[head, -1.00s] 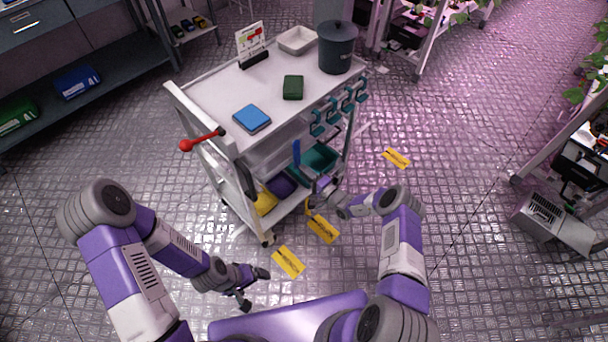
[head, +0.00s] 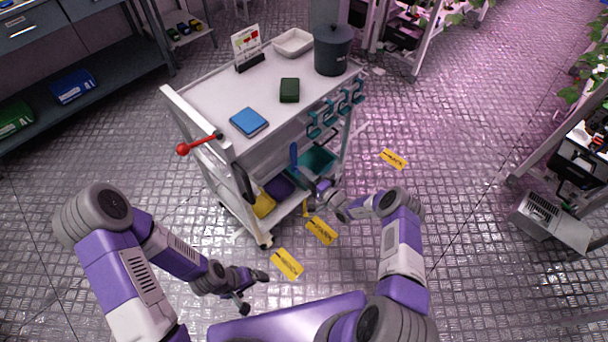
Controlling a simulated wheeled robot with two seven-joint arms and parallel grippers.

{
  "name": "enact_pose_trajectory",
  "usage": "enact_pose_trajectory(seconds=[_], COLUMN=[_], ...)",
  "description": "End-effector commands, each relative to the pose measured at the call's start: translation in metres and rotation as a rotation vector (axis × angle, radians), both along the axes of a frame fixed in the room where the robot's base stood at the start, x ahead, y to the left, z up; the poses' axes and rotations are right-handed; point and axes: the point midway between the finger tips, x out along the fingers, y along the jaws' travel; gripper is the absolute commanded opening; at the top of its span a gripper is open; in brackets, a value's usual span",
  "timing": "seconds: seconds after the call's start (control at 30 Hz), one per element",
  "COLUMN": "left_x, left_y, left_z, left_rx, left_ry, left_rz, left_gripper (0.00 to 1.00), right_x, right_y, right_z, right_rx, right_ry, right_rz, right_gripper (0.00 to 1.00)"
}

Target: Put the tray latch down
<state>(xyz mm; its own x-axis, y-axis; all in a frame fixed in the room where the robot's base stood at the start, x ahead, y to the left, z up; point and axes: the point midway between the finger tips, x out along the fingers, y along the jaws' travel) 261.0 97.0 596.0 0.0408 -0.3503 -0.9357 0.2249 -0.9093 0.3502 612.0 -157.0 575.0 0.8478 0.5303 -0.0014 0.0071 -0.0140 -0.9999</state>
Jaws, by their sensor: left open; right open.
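A white cart (head: 205,92) stands ahead of me. An upright blue lever (head: 294,155) rises at its near right side by the teal bin (head: 322,158). A red lever with a round knob (head: 183,149) sticks out from its left end, tilted slightly down toward the knob. I cannot tell for sure which of these is the tray latch. My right gripper (head: 314,187) is open beside the lower shelf, just below the blue lever; its fingertips are small and partly hidden against the cart. My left gripper (head: 254,291) is open and empty over the floor.
The cart top holds a blue box (head: 249,122), a green box (head: 289,90), a white tray (head: 293,42), a sign (head: 247,47) and a dark lidded bucket (head: 333,50). Yellow floor labels (head: 287,264) lie in front.

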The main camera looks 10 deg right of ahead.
Motion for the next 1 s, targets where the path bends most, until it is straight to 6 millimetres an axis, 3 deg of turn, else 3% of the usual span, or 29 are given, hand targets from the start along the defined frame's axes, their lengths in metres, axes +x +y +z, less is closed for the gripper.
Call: enact_pose_trajectory(seconds=[0.4,1.0], left_x=[0.000,0.000], left_y=[0.000,0.000], left_z=[0.023,0.023], left_rx=[0.000,0.000], left_ry=[0.000,0.000], left_rz=[0.000,0.000], left_gripper=[0.92,0.92], right_x=[-0.053,-0.057], right_y=[-0.034,-0.036], right_z=[0.002,0.001], right_rx=[-0.001,-0.001], right_ry=[0.001,-0.001], right_rz=[-0.003,-0.002], right_gripper=[0.54,0.54])
